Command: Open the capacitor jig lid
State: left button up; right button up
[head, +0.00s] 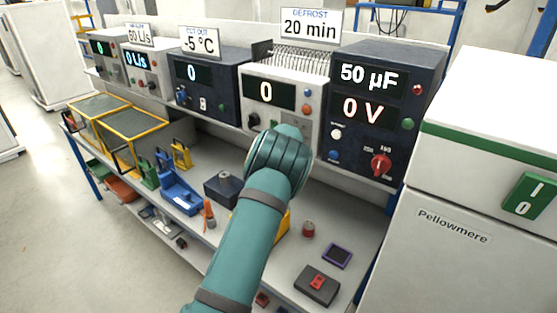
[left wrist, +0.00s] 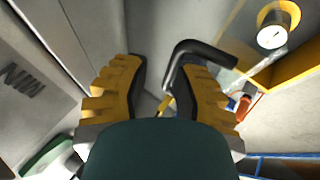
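The capacitor jig is mostly hidden behind my teal left arm in the head view, where only a yellow edge (head: 284,224) shows. In the left wrist view, a yellow frame (left wrist: 262,68) with a silver-topped cylinder (left wrist: 272,36) is at the upper right, probably part of the jig. A black bent handle (left wrist: 203,50) reaches from there to between the fingers. My left gripper (left wrist: 162,72) is open, its yellow-backed fingers on either side of the handle's end. The handle is closer to the right finger; I cannot tell whether they touch. My right gripper is out of view.
Instruments, including a dark 50 µF capacitor unit (head: 377,110), line the bench's back. A white Pellowmere cabinet (head: 470,225) bounds the right.

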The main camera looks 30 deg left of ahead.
pick_arm(q)
jog(key=v, duration=0.8)
jog(key=shift+a+r, duration=0.1)
jog(key=shift+r, duration=0.05)
